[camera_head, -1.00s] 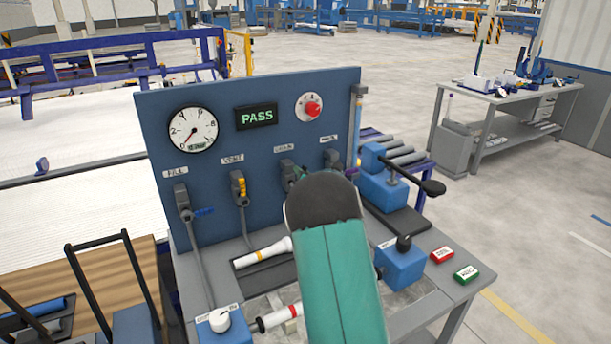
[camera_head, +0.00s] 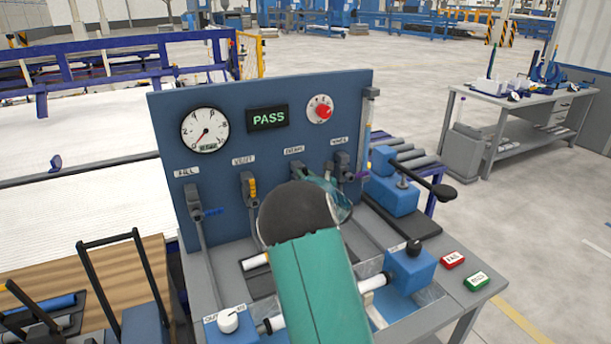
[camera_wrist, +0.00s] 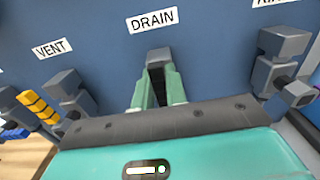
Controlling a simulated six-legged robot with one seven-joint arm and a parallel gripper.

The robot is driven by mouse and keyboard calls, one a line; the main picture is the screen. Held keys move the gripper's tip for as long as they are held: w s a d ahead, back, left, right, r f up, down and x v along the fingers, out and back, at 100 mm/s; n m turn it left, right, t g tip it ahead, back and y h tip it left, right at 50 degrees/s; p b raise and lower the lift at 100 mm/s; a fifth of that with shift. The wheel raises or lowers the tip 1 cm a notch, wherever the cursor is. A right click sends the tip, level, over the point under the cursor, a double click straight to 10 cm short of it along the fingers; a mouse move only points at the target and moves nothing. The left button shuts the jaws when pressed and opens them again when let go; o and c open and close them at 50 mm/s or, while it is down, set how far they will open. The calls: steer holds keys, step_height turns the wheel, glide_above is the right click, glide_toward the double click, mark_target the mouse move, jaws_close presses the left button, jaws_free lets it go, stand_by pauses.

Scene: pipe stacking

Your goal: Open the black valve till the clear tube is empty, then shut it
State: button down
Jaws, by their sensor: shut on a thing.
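The drain valve (camera_head: 296,170) sits on the blue panel under a DRAIN label; my arm hides most of it in the head view. In the wrist view its grey body (camera_wrist: 158,56) shows, with the black handle (camera_wrist: 157,84) between my fingers. My gripper (camera_wrist: 157,98) is shut on that handle. In the head view my wrist covers the fingertips. The clear tube (camera_head: 368,122) stands upright at the panel's right edge. Blue shows in its lower part; the exact level is too small to read.
The yellow vent handle (camera_head: 252,187) is left of my gripper, the blue fill handle (camera_head: 213,211) farther left. A purple-handled valve (camera_head: 345,168) is close on the right. A white pipe (camera_head: 373,283) lies below my arm, between blue end blocks. The gauge (camera_head: 205,131) needle points lower left; the display (camera_head: 268,118) reads PASS.

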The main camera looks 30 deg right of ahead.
steer(key=c, duration=1.4)
jaws_free()
steer(key=shift+c, duration=0.2)
steer(key=s, duration=1.3)
steer(key=shift+s+a, duration=0.4)
steer(key=shift+r, duration=0.1)
